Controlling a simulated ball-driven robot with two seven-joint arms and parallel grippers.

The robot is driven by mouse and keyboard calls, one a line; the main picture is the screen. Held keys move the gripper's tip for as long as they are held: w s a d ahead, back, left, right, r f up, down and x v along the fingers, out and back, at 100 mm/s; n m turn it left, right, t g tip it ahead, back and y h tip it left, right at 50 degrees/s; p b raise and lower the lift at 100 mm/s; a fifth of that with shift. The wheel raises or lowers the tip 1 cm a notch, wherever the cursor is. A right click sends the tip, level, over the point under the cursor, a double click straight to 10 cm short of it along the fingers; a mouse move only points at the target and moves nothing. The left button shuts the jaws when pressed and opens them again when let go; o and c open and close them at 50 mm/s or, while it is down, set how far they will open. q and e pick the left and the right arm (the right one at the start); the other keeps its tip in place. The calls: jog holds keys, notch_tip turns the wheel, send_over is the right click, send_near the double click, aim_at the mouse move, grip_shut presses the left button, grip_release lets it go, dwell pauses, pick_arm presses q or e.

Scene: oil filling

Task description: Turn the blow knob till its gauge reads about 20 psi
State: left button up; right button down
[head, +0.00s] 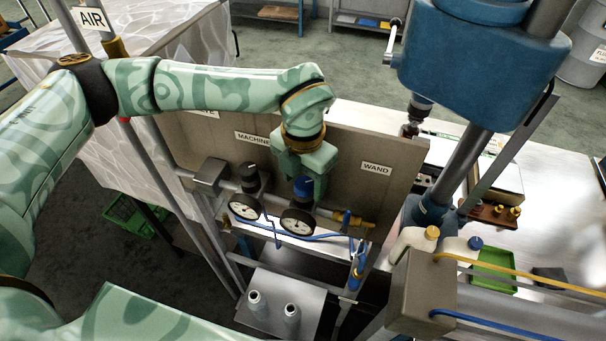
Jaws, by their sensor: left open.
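Two regulators sit side by side on a pipe in front of an upright panel. The left one has a black knob (250,174) above a round white gauge (245,206). No label in view says blow, and the needle readings are too small to tell. My right gripper is not in view.
The panel (400,160) carries MACHINE and WAND labels. A brass fitting (350,219) and blue hose lie right of the gauges. A grey box (420,290) with yellow and blue hoses stands front right. A blue drill press (480,65) rises at the right.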

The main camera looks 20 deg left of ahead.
aim_at(303, 184)
pick_arm(q)
jog(key=c, duration=1)
jog(key=shift+f+n+b, duration=0.2)
jog(key=shift+n+b, duration=0.2)
jog(key=shift+b, duration=0.35)
jog(key=shift+n+b, duration=0.3)
jog(key=shift+r, duration=0.25)
jog(key=o, duration=1)
notch_tip(303, 184, up, 16)
jog(key=b, duration=0.3)
jog(key=shift+r, duration=0.15)
